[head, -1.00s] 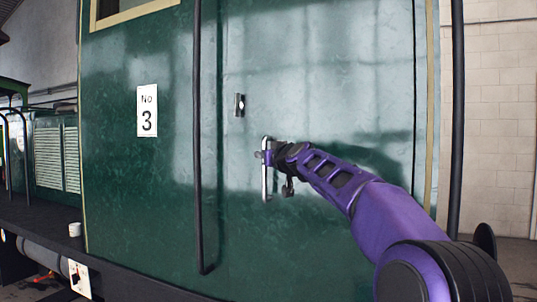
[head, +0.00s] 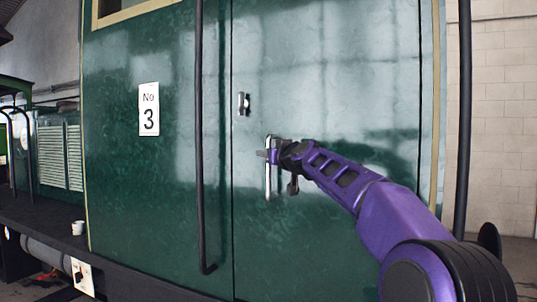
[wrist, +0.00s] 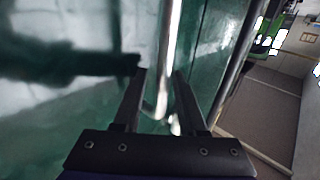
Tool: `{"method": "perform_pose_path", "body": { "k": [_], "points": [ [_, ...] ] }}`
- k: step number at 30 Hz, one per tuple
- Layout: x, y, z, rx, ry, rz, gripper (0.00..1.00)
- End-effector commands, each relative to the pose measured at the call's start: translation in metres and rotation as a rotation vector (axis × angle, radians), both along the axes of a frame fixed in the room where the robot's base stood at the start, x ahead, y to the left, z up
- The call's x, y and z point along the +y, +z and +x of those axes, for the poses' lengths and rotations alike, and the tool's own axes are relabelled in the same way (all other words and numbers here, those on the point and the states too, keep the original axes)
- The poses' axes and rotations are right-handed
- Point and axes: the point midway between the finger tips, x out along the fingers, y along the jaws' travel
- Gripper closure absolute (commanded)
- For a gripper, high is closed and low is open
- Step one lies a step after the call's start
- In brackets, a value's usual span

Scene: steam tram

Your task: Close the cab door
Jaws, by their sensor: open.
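The green cab door (head: 330,215) stands to the right of a dark vertical handrail and looks about flush with the cab side. A thin dark seam runs down its left edge. A silver bar handle (head: 268,187) stands upright on the door, below a small lock plate (head: 243,104). My gripper (head: 268,154) is at the handle's upper part. In the wrist view, the open fingers of my gripper (wrist: 160,75) stand on either side of the handle bar (wrist: 166,60). I cannot tell whether either finger touches the bar.
The dark handrail (head: 202,150) stands left of the door, and another dark upright rail (head: 463,120) stands to its right. A white No 3 plate (head: 149,109) is on the cab side.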

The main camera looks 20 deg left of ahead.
Motion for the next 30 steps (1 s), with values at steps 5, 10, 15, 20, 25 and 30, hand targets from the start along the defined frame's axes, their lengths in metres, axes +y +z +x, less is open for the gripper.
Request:
{"method": "perform_pose_path", "body": {
  "k": [5,10,15,20,25,30],
  "points": [
    [-0.002,0.0,0.002,-0.001,-0.005,0.0,0.5],
    [-0.007,-0.002,-0.002,-0.001,-0.007,0.0,0.5],
    [-0.021,-0.005,-0.019,-0.003,-0.006,0.0,0.5],
    [-0.041,-0.005,-0.043,-0.004,-0.005,-0.002,0.5],
    [-0.064,-0.006,-0.07,-0.005,-0.005,-0.001,0.5],
    [-0.09,-0.004,-0.097,-0.005,-0.006,-0.001,0.5]
  ]
}}
